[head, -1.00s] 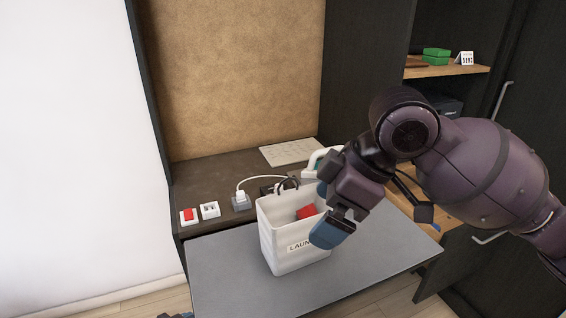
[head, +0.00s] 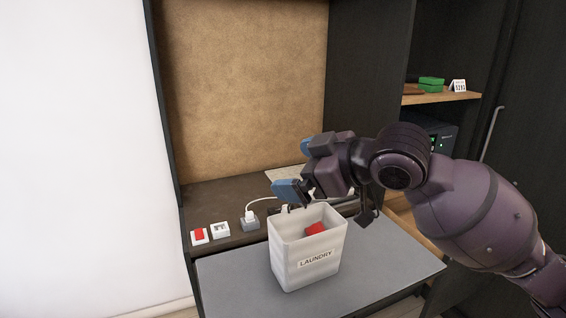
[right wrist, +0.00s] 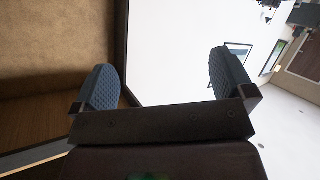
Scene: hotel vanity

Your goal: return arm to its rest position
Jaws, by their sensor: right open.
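My right gripper (head: 295,170) is raised above the back of the laundry bin, its blue fingers pointing left. In the right wrist view its two fingers (right wrist: 165,80) are wide apart with nothing between them. The arm comes in from the right. My left gripper is not in view. The white bin (head: 306,261), labelled LAUNDRY, stands upright on the grey surface, with a red item (head: 316,229) inside.
A red switch (head: 199,236), a white socket (head: 221,230) and a plugged-in white plug (head: 250,218) line the counter's front edge. A paper sheet (head: 285,175) lies behind the gripper. At right are a shelf (head: 440,98) with a green box (head: 431,83) and dark cabinets.

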